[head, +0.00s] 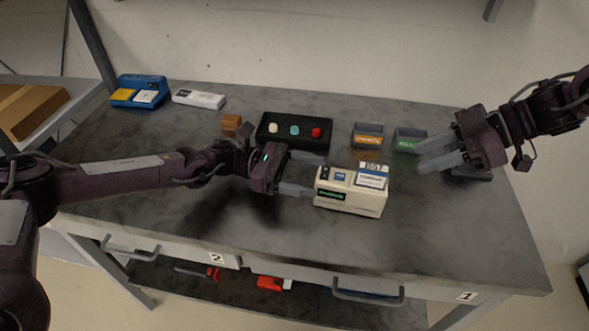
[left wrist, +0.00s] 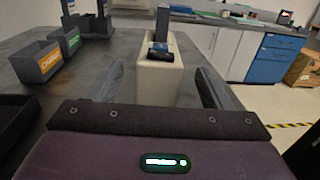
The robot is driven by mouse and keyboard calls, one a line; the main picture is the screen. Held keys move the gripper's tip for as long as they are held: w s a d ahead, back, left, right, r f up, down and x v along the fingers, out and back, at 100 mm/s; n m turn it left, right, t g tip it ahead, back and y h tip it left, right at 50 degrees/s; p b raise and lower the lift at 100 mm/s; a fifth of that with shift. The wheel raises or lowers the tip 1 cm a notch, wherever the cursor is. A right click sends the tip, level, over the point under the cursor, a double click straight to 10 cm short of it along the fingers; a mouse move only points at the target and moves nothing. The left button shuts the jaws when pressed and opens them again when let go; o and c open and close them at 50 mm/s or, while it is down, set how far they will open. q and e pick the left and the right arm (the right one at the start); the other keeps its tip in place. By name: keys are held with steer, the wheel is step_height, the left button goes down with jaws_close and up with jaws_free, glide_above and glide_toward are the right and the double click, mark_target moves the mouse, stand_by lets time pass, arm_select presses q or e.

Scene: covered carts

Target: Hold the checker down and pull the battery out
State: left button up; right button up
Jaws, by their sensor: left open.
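The checker (head: 348,202) is a cream box with a dark display on its front, standing on the grey table. It also shows straight ahead in the left wrist view (left wrist: 152,88). A dark and blue piece (left wrist: 160,48) stands at its top; I cannot tell for sure whether this is the battery. A white and blue label panel (head: 372,178) rises at its right end. My left gripper (head: 317,176) is open at the checker's left end, fingers spread to its two sides, not closed on it. My right gripper (head: 422,158) is open and empty, right of the checker.
Behind the checker are a black box with three round buttons (head: 294,144), an orange-labelled bin (head: 367,142) and a green-labelled bin (head: 408,146). A brown block (head: 231,122), a white device (head: 198,98) and a blue case (head: 139,81) lie further left. The front tabletop is clear.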

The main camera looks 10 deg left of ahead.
mark_target(330, 176)
arm_select(q)
steer(key=shift+d, duration=2.4)
